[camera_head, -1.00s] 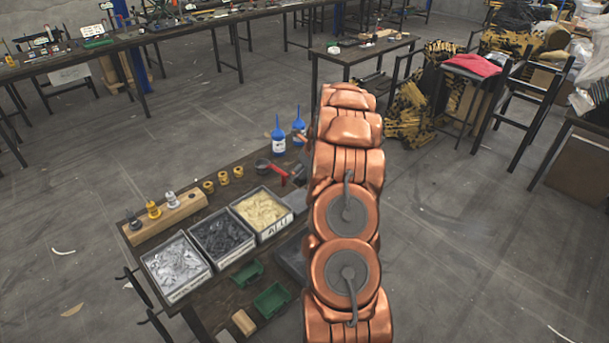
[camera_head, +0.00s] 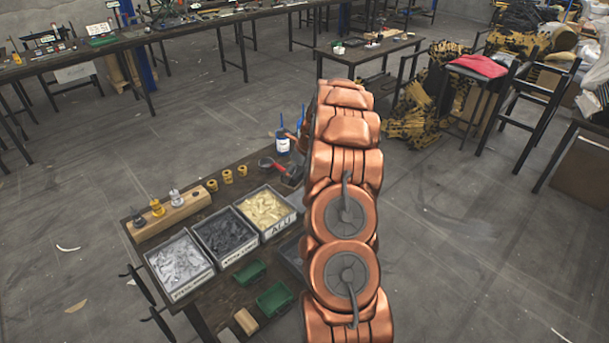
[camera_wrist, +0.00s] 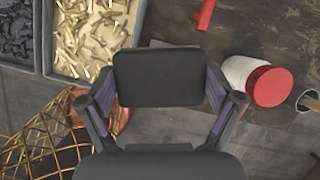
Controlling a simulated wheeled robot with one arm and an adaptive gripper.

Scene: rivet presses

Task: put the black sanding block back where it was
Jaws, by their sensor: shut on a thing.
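The black sanding block (camera_wrist: 157,78) is a dark rounded rectangle in the wrist view. My gripper (camera_wrist: 160,84) is shut on it, one finger at each side. The block is held over the workbench edge, near the bin of brass-coloured rivets (camera_wrist: 72,45). In the head view my copper arm covers the right part of the bench, and the gripper and block are hidden behind it.
A red-lidded jar (camera_wrist: 270,86) and a cup (camera_wrist: 308,100) stand right of the block.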

